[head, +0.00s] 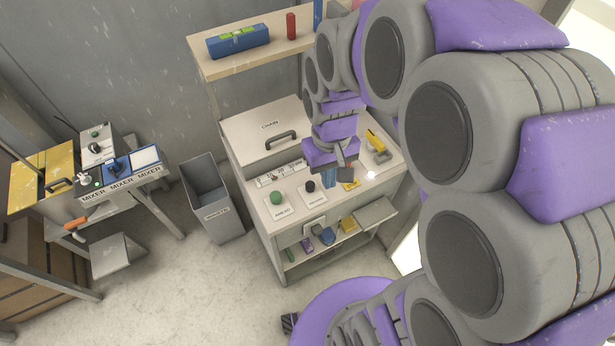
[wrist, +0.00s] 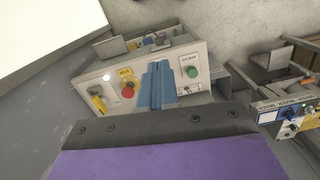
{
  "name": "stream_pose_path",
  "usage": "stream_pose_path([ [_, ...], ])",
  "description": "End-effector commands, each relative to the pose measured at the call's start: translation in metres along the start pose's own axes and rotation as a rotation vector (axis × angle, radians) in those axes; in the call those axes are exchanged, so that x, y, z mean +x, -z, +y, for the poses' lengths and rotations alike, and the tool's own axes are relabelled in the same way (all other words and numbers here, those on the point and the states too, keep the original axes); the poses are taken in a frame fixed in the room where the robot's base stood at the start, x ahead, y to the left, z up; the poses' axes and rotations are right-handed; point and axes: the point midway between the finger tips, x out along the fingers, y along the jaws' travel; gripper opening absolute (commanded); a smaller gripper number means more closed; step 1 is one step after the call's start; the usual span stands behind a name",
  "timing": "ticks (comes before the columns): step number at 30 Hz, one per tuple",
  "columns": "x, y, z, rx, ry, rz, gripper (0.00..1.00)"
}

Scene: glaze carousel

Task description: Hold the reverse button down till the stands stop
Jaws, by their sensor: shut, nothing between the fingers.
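The black button (head: 310,186) stands on a white plate on the cabinet's top, its small label too blurred to read surely; it sits where the reverse button would be, beside the green button. The green button (head: 277,197) also shows in the wrist view (wrist: 192,71). My gripper (head: 329,181) has its blue fingers shut and empty, just right of the black button in the head view. In the wrist view my fingers (wrist: 157,88) hide the black button. Whether they touch it or hover above it, I cannot tell. No turning stands are in view.
A red button (wrist: 128,90) on a yellow plate lies beside my fingers. A yellow lever (head: 376,140) stands at the panel's right. A box marked CHAIN (head: 265,135) is behind. A grey bin (head: 210,190) and the mixer bench (head: 130,183) are left.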

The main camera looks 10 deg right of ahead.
Motion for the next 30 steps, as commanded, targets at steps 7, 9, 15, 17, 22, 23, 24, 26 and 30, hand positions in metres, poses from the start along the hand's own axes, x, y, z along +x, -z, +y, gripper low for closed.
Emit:
stream_pose_path([
  [7,0.031,0.065,0.007,-0.041,0.001,0.023,0.0],
  [9,0.041,0.082,0.009,-0.053,0.0,0.03,0.0],
  [15,0.073,0.129,0.015,-0.079,-0.004,0.05,0.0],
  [17,0.082,0.142,0.017,-0.086,-0.006,0.058,0.0],
  [22,0.103,0.167,0.022,-0.099,-0.011,0.071,0.0],
  [23,0.105,0.17,0.022,-0.101,-0.011,0.073,0.0],
  [24,0.108,0.173,0.023,-0.102,-0.012,0.075,0.0],
  [26,0.111,0.176,0.024,-0.104,-0.013,0.077,0.0],
  [30,0.115,0.18,0.025,-0.106,-0.014,0.079,0.0],
])
